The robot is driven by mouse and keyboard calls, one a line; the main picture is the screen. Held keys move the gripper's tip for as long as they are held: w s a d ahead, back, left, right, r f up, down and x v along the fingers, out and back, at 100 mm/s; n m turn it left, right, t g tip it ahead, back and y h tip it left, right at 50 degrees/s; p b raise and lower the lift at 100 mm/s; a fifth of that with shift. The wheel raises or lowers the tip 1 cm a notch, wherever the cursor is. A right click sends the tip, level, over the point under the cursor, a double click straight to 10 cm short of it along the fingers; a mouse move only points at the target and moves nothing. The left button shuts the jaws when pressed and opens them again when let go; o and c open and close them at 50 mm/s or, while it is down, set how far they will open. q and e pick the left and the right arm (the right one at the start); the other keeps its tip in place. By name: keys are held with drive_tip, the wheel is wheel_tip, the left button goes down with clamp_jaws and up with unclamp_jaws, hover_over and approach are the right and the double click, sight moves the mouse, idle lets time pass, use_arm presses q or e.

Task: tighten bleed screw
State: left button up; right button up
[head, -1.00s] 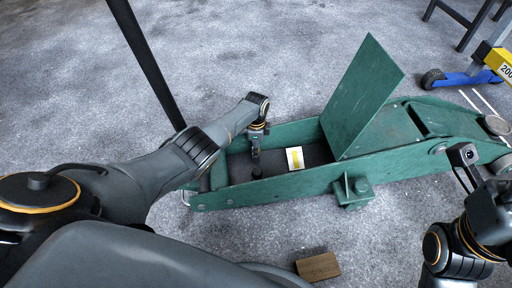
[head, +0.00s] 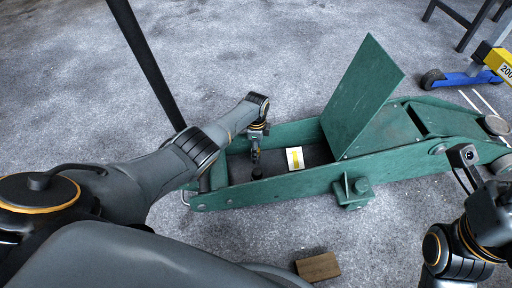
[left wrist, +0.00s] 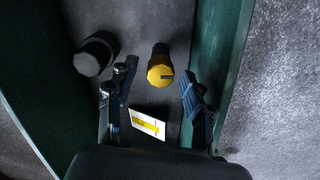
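The green trolley jack (head: 270,193) stands on the floor with its cover plate (head: 366,95) raised. In the left wrist view the bleed screw (left wrist: 160,70), with a yellow slotted head on a dark shank, stands inside the jack's frame. My left gripper (left wrist: 158,78) is open, its fingers on either side of the screw head with gaps visible; depth is hard to judge. In the head view my left gripper (head: 255,157) reaches down into the frame and the screw cannot be made out. My right gripper (head: 463,165) is at the right edge, away from the screw; its finger opening is unclear.
A black round post (left wrist: 94,55) stands beside the screw; it also shows in the head view (head: 257,173). A white-and-yellow label (head: 295,158) lies within the frame. The jack's side walls (left wrist: 224,65) flank my gripper. A wooden block (head: 318,267) lies on the floor.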

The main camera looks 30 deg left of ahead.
use_arm(q)
wheel_tip(320, 180, up, 12)
idle(0.7)
idle(0.4)
